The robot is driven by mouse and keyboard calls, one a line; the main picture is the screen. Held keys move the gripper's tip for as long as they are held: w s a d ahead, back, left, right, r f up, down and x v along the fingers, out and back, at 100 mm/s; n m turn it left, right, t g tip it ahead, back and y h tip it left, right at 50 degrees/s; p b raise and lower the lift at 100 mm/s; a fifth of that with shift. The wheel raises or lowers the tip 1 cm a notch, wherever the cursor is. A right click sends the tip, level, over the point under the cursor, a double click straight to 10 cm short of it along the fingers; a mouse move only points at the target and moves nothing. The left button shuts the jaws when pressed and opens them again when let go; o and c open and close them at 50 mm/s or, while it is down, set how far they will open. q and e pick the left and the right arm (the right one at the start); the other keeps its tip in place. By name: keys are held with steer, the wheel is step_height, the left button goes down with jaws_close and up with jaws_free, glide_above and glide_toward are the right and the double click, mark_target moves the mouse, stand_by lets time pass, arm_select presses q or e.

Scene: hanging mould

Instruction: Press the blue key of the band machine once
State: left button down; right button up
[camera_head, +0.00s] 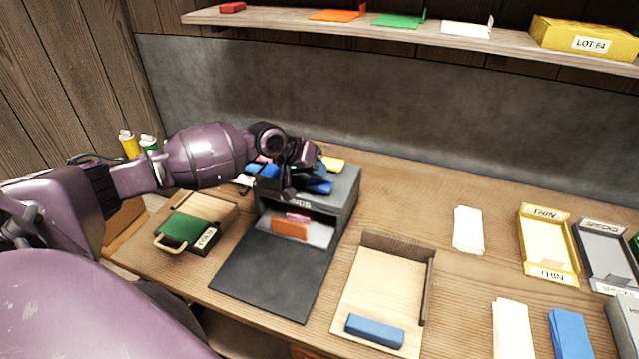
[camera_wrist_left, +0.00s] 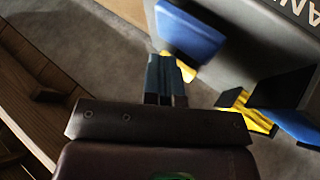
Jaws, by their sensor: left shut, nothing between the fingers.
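The band machine (camera_head: 348,205) is a dark grey box on the bench, with coloured keys on top and lettering on its front, partly hidden by my arm. A blue key (camera_head: 320,187) shows at its right front, and another blue piece (camera_head: 270,171) shows left of my gripper. My left gripper (camera_head: 289,194) is shut and empty over the machine's top. In the left wrist view its fingertips (camera_wrist_left: 168,62) appear close beside a blue key (camera_wrist_left: 190,33); whether they touch, I cannot tell. Another blue piece (camera_wrist_left: 300,127) is at the right there. My right gripper is not in view.
Orange (camera_head: 290,229) and pink (camera_head: 298,217) pieces lie in the machine's front opening, above a dark mat (camera_head: 270,275). A green-topped box (camera_head: 180,228) stands left. A wooden tray (camera_head: 385,285) with a blue block (camera_head: 375,331) stands right. A shelf (camera_head: 390,30) runs above.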

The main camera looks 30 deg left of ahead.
arm_select(q)
steer(key=shift+f, duration=0.15)
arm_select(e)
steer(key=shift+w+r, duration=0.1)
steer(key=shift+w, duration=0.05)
arm_select(q)
steer(key=shift+f, duration=0.25)
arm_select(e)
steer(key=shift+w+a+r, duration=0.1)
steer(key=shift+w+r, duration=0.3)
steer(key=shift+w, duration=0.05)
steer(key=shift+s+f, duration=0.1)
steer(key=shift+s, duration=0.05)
